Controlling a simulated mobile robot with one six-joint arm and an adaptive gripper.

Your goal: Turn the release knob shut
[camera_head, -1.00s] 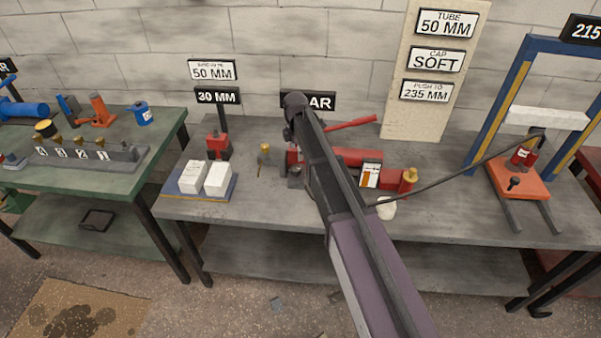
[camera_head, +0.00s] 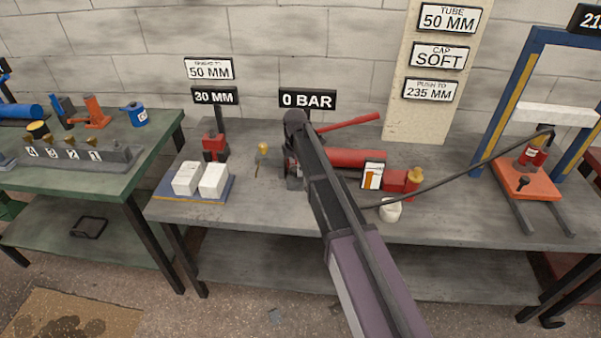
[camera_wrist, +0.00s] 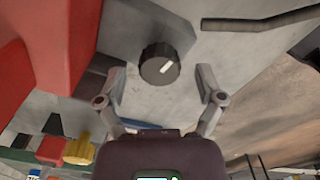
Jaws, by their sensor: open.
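The release knob is a round black knob (camera_wrist: 160,64) with a white pointer line, on a grey block in the wrist view. My gripper (camera_wrist: 158,72) is open, its two fingers apart on either side of the knob, with a gap to each side. I cannot tell if the fingers are level with the knob. In the head view my arm hides the knob and the gripper's fingers. The red pump (camera_head: 350,158) lies on the bench behind my arm, with its red handle (camera_head: 348,122) raised to the right. The sign above it (camera_head: 308,99) reads 0 BAR.
A white cup (camera_head: 390,212) stands at the bench's front edge. A black hose (camera_head: 460,175) runs from the pump side to the red jack (camera_head: 532,155) in the blue press frame (camera_head: 508,98). White blocks (camera_head: 214,181) sit on a tray at left.

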